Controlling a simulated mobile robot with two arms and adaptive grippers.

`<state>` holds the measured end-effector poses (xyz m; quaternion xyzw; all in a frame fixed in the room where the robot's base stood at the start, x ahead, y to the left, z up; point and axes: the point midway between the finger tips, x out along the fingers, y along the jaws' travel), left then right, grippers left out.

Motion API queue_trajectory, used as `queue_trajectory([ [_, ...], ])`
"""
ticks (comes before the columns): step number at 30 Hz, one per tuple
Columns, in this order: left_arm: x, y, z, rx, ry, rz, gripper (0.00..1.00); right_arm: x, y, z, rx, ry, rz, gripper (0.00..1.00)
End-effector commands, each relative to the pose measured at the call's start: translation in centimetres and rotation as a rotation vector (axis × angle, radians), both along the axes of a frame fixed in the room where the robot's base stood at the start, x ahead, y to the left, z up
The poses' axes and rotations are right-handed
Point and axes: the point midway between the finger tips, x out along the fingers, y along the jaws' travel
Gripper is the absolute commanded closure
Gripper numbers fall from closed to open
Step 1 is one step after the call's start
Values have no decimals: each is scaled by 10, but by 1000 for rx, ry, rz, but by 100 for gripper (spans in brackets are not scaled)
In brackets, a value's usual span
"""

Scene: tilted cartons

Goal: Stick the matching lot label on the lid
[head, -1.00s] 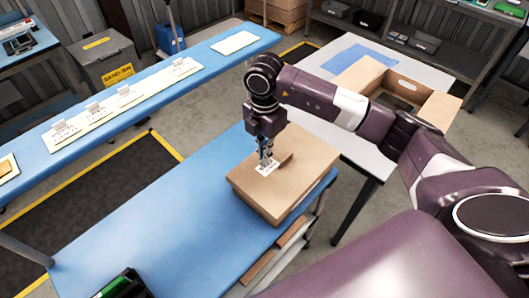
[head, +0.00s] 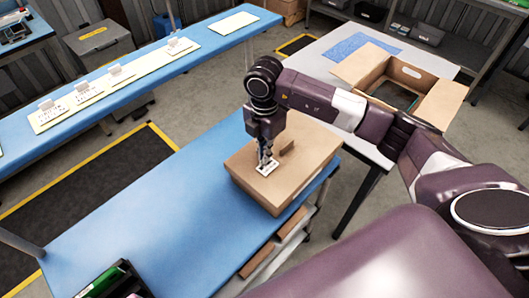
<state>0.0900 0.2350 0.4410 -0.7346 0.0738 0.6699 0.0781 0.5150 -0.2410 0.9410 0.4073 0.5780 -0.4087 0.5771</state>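A closed brown carton (head: 297,165) sits on the blue bench top (head: 160,210), near its right end. A small white label (head: 267,168) with dark print lies at the carton's lid, under my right gripper (head: 266,158). The gripper points straight down with its fingertips at the label. I cannot tell whether the fingers still pinch it or whether it lies flat on the lid. More labels on small stands (head: 115,72) stand on cards along the far blue bench. My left gripper is not in view.
An open carton (head: 410,75) stands on a white table at the right, near a blue sheet (head: 362,46). A dark green-edged bin (head: 113,281) is at the near bench edge. Much of the blue bench left of the closed carton is clear.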

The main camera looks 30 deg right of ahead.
Motion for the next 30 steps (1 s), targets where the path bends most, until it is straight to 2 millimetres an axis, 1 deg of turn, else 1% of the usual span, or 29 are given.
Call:
queue_trajectory([
  [30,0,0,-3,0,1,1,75,0,0,-4,0,0,0,100],
])
